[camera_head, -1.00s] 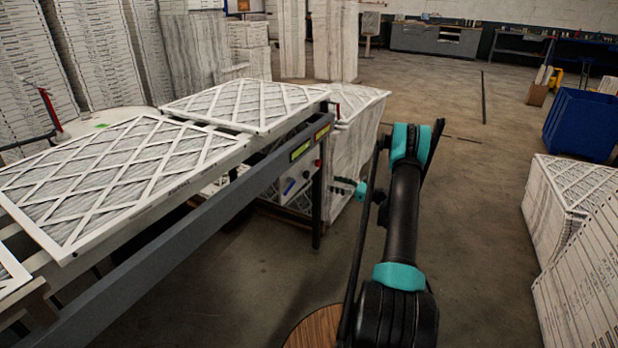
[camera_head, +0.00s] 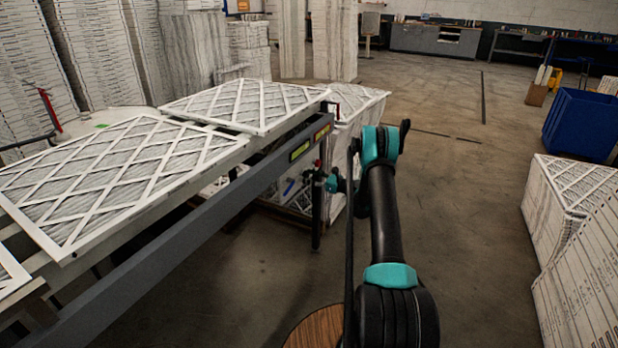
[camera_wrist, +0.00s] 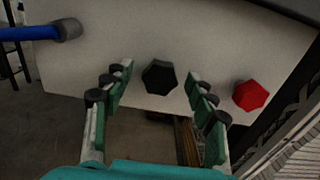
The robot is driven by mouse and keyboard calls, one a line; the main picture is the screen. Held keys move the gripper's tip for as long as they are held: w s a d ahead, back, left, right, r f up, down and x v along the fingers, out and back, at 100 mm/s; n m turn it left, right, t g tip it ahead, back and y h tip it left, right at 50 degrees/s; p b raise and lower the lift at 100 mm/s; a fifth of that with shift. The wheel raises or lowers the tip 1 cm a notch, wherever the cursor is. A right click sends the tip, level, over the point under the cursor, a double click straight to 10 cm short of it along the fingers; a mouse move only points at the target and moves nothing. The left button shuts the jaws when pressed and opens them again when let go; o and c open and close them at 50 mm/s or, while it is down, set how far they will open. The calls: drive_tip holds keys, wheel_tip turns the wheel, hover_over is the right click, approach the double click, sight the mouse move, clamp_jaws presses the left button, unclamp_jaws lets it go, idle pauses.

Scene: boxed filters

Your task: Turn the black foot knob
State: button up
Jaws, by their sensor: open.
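The black foot knob (camera_wrist: 159,77) is a dark six-sided knob on a pale panel (camera_wrist: 150,35) in the wrist view. It sits just beyond and between the two fingertips of my gripper (camera_wrist: 157,84). The green-and-grey fingers are spread wide, one to each side, and hold nothing. I cannot tell from this view how much gap remains in depth. In the head view my gripper (camera_head: 328,182) is small beside the end of the conveyor frame, and the knob is not clearly visible there.
A red knob (camera_wrist: 251,95) is on the panel to the right. A blue handle (camera_wrist: 38,32) sticks out at upper left. The conveyor (camera_head: 190,246) carries boxed filters (camera_head: 110,175). A filter stack (camera_head: 575,190) and a blue bin (camera_head: 583,122) stand right. Floor between is clear.

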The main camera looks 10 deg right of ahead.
drive_tip(key=shift+c, duration=0.5)
drive_tip(key=c, duration=1.1)
drive_tip(key=shift+o, duration=0.2)
